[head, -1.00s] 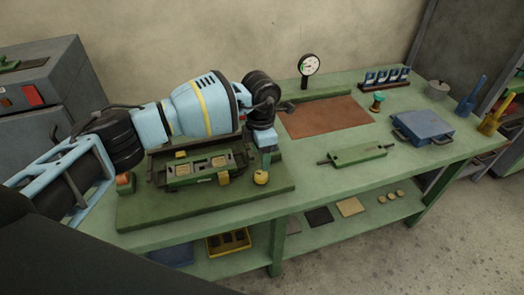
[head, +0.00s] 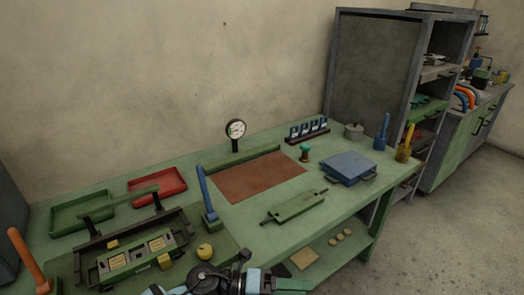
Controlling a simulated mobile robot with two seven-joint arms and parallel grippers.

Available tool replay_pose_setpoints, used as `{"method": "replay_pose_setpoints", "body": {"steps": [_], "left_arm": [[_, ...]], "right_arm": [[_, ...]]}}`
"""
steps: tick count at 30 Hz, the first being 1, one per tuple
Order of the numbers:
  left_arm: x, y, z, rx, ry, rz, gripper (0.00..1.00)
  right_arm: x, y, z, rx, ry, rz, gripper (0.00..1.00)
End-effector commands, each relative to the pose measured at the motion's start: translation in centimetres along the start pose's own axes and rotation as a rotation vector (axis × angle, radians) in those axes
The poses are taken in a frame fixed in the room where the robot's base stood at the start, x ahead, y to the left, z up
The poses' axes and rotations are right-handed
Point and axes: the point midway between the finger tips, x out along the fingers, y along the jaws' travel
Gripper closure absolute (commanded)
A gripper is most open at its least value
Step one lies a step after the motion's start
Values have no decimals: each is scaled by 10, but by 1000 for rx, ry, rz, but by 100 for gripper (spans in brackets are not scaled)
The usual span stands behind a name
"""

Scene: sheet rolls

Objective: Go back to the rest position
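My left gripper (head: 268,284) is at the bottom edge, in front of the bench and right of the rolls machine. Its arm, light blue and black, is mostly cut off by the frame edge. A dark green-tipped part points right, and I cannot tell whether the fingers are open or shut. The green sheet rolls machine (head: 93,252) stands at the left of the bench. It has an orange-handled lever (head: 28,260), a blue-handled lever (head: 205,193) standing nearly upright, and a yellow knob (head: 204,251). The gripper is apart from the blue lever. My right gripper is not in view.
The green bench (head: 255,240) carries a green tray (head: 82,213), a red tray (head: 157,186), a dial gauge (head: 236,129), a brown mat (head: 255,180), a green roller-like bar (head: 295,205) and a blue case (head: 348,168). A grey shelf cabinet (head: 375,70) stands behind right. Floor at right is clear.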

Motion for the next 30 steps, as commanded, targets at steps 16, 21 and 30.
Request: {"method": "replay_pose_setpoints", "body": {"steps": [16,21,30], "left_arm": [[-124,78,-29,-1059,-975,-472,41],[-181,134,-92,-1411,-1270,-509,41],[-245,188,-219,-1876,-1636,-497,41]], "right_arm": [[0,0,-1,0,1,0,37],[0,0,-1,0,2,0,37],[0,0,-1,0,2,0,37]]}}
